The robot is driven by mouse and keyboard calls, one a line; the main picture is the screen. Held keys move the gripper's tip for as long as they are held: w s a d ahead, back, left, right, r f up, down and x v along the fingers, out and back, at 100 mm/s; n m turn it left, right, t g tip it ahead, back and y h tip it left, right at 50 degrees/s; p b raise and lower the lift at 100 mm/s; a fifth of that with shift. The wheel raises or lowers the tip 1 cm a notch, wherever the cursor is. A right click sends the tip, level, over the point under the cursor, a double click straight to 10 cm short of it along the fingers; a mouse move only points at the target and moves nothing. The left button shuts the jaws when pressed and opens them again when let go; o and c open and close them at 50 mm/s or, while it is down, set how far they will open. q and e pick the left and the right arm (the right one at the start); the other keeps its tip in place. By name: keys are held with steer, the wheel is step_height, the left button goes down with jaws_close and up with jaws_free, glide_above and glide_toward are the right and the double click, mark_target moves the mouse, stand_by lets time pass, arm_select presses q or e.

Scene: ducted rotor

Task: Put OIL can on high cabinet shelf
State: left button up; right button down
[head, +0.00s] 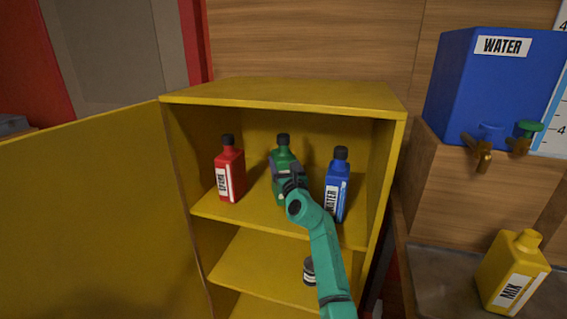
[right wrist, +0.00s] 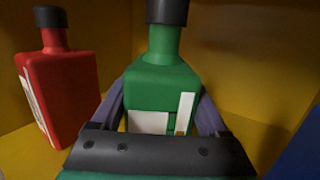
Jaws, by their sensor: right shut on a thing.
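The green can (head: 284,157), which I take to be the OIL can, is upright at the high shelf (head: 257,212) of the yellow cabinet (head: 280,93), between a red can and a blue can. My right gripper (head: 286,178) is shut on the green can's body. In the right wrist view the green can (right wrist: 162,82) stands between the two fingers, with a white label partly hidden by the gripper. I cannot tell whether its base touches the shelf. My left gripper is not in view.
The red can (head: 230,172) stands left and the blue WATER can (head: 337,186) close on the right. The cabinet door (head: 90,215) is open to the left. A small dark container (head: 309,270) is on the lower shelf. A yellow MIX can (head: 512,275) and a blue WATER tank (head: 490,85) are at right.

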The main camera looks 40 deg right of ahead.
mark_target(287, 170)
steer(key=shift+f+b, duration=0.3)
steer(key=shift+f, duration=0.05)
stand_by(0.4)
jaws_free()
steer(key=shift+s, duration=0.1)
steer(key=shift+f, duration=0.15)
steer(key=shift+s+a+p, duration=0.2)
steer(key=shift+s+p, duration=0.05)
steer(key=shift+p, duration=0.2)
steer(key=shift+s+a+r+p, duration=0.1)
steer(key=shift+s+a+p, duration=0.2)
steer(key=shift+s+p, duration=0.3)
steer(key=shift+s+a+r+p, duration=0.1)
steer(key=shift+s+a+p, duration=0.25)
steer(key=shift+s, duration=0.35)
steer(key=shift+s+a+r+p, duration=0.1)
steer(key=shift+s+a+p, duration=0.15)
steer(key=shift+s+p, duration=0.35)
steer(key=shift+p+v, duration=0.55)
steer(key=shift+v, duration=0.75)
steer(key=shift+s+a+r+p, duration=0.1)
steer(key=shift+s+a+p, duration=0.2)
steer(key=shift+s, duration=0.3)
steer(key=shift+s+a+r+p, duration=0.15)
steer(key=shift+s+a, duration=0.1)
steer(key=shift+s, duration=0.4)
steer(key=shift+f, duration=0.1)
